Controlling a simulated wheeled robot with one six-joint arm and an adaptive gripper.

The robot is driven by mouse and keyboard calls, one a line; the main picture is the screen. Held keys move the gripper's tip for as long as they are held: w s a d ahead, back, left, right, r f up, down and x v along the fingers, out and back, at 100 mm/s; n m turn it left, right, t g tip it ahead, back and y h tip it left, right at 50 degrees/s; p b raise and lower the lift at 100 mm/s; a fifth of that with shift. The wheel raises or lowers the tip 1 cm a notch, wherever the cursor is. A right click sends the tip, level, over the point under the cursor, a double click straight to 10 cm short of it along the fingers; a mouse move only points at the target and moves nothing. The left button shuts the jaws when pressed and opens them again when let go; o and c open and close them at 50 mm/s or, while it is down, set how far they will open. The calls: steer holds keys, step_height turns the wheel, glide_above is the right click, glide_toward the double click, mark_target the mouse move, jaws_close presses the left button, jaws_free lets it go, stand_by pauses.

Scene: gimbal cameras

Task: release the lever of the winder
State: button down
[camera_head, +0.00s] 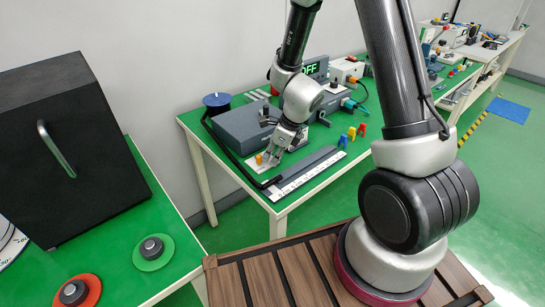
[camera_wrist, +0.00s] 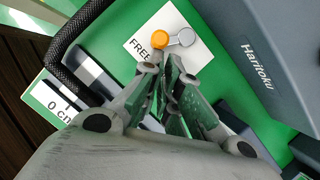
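The lever is a short grey arm with an orange knob (camera_wrist: 160,40) and a round grey pivot (camera_wrist: 183,37). It lies on a white plate (camera_wrist: 136,44) on which "FREE" can be read. The knob also shows in the head view (camera_head: 259,160). The winder (camera_wrist: 262,45) is a dark grey box marked "Haritoku" beside the plate. My gripper (camera_wrist: 181,58) is low over the plate with its fingers apart, empty as far as I see. Its left fingertip is close to the knob; I cannot tell if they touch. In the head view my gripper (camera_head: 277,155) partly hides the plate.
A scale strip (camera_head: 305,176) lies along the table's front edge. A black hose (camera_head: 236,160) runs past the left. Colored clips (camera_head: 351,133) stand to the right, and an "OFF" display (camera_head: 312,70) is behind. A black box (camera_head: 70,150) stands on the left table.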

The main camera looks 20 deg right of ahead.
steer(key=shift+w+r, duration=0.2)
steer(key=shift+w, duration=0.05)
steer(key=v, duration=1.1)
steer(key=shift+s+r, duration=0.3)
steer(key=shift+s, duration=0.05)
steer(key=shift+d, duration=0.1)
steer(key=s+d+r+n+t+h, duration=0.1)
steer(key=s+d+r+n, duration=0.5)
steer(key=s+r+n, duration=0.3)
steer(key=s+d+r+n+h, duration=0.2)
steer(key=s+d+r+n, duration=0.4)
steer(key=n, duration=1)
steer(key=s+r, duration=0.3)
steer(key=s, duration=0.1)
steer(key=shift+r+t+h, duration=0.15)
steer(key=shift+t+h, duration=0.15)
steer(key=shift+t, duration=0.1)
